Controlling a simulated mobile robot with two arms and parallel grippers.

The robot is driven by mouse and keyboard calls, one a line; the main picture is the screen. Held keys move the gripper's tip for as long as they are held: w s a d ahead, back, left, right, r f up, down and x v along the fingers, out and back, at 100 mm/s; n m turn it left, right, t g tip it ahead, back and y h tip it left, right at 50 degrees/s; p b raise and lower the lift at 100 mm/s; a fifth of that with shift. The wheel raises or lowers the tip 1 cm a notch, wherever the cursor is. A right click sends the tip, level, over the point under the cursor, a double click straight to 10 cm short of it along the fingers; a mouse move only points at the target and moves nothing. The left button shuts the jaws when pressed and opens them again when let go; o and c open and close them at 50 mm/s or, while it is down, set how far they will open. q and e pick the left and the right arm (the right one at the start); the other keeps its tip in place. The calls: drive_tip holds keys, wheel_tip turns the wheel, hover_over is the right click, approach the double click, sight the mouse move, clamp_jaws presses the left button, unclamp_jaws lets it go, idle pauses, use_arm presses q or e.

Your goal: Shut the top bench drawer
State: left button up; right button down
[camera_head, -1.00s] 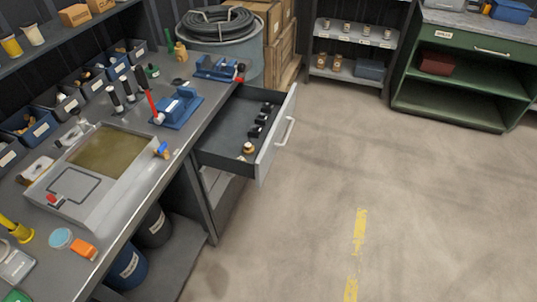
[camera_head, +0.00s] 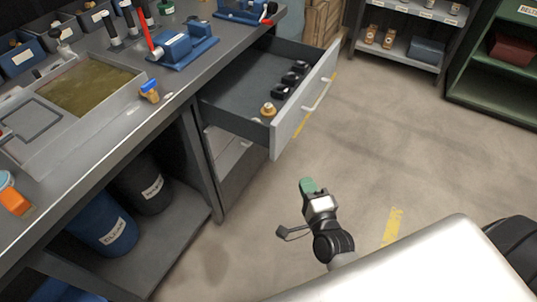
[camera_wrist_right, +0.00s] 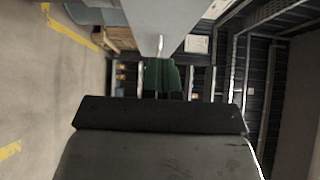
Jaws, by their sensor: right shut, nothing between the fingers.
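The top bench drawer (camera_head: 290,132) is pulled out from the bench, with a light grey front and a bar handle (camera_head: 319,95). Inside it lie several black parts and a brass-coloured fitting (camera_head: 268,109). My right gripper (camera_head: 307,186), with green fingertips, is shut and empty. In the head view it shows below the drawer front, apart from it. In the right wrist view the green fingertips (camera_wrist_right: 161,76) point toward a pale grey panel (camera_wrist_right: 168,16), which looks like the drawer front. My left gripper is not in view.
The bench top (camera_head: 110,125) carries a sink tray, a blue vise (camera_head: 183,45) and bins. A lower drawer (camera_head: 228,150) sits under the open one. The floor to the right is clear.

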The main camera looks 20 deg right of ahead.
approach(278, 144)
drive_tip(key=w+d, duration=0.3)
drive_tip(key=w, duration=0.1)
drive_tip(key=shift+w+a, duration=0.75)
drive_tip(key=shift+w, duration=0.05)
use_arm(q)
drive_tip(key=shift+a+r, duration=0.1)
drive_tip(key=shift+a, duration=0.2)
use_arm(e)
drive_tip(key=shift+w+a, duration=0.4)
drive_tip(key=shift+w, duration=0.05)
drive_tip(key=shift+r, duration=0.1)
